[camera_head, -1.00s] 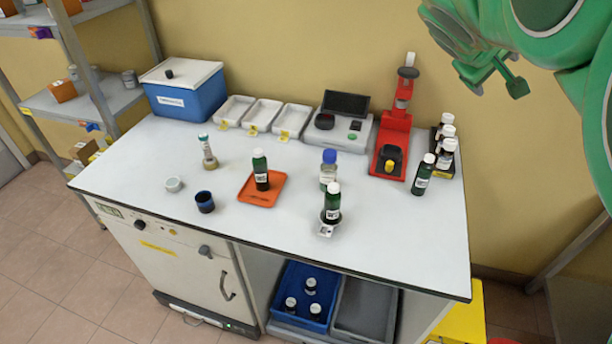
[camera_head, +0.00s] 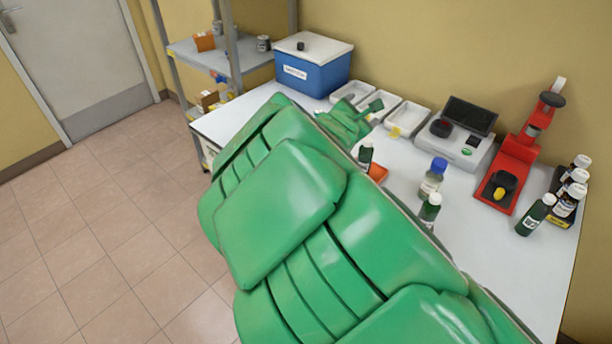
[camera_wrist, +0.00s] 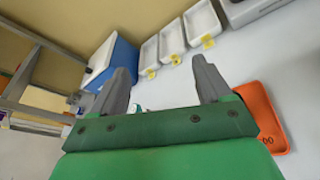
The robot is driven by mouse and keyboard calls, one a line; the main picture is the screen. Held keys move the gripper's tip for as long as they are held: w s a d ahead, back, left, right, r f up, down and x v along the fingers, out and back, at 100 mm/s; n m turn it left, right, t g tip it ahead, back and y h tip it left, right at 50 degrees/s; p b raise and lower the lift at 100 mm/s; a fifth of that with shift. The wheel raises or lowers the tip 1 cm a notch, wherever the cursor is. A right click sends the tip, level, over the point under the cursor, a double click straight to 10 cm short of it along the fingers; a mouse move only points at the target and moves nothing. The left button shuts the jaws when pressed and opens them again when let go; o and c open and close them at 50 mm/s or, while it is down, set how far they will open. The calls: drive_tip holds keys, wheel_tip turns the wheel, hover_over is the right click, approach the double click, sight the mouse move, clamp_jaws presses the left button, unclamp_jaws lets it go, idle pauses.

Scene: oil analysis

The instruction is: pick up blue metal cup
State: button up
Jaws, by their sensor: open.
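The mat's edge (camera_head: 377,172) also shows in the head view behind my arm.
A blue box with a white lid (camera_head: 312,66) stands at the table's back left, beside white trays (camera_head: 407,118). A red device (camera_head: 513,165) stands farther right.

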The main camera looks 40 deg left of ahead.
drive_tip(key=s+a+f+n+g+y, duration=0.1)
drive_tip(key=s+a+f+n, duration=0.1)
drive_tip(key=s+f+n, duration=0.1)
drive_tip(key=s+a+f+n+g+y, duration=0.1)
drive_tip(key=s+a+f+n, duration=0.1)
drive_tip(key=s+f, duration=0.4)
drive_tip(key=s+a+f+n+y, duration=0.1)
drive_tip(key=s+a+f+n, duration=0.2)
drive_tip(key=f, duration=0.4)
drive_tip(key=shift+s+a+n+g, duration=0.1)
drive_tip(key=shift+s+n+g, duration=0.3)
drive_tip(key=shift+s+n, duration=0.6)
drive_tip(key=shift+m, duration=0.3)
drive_tip(key=shift+x, duration=2.3)
drive_tip(key=shift+r, duration=0.1)
drive_tip(key=shift+c, duration=0.4)
drive_tip(key=c, duration=1)
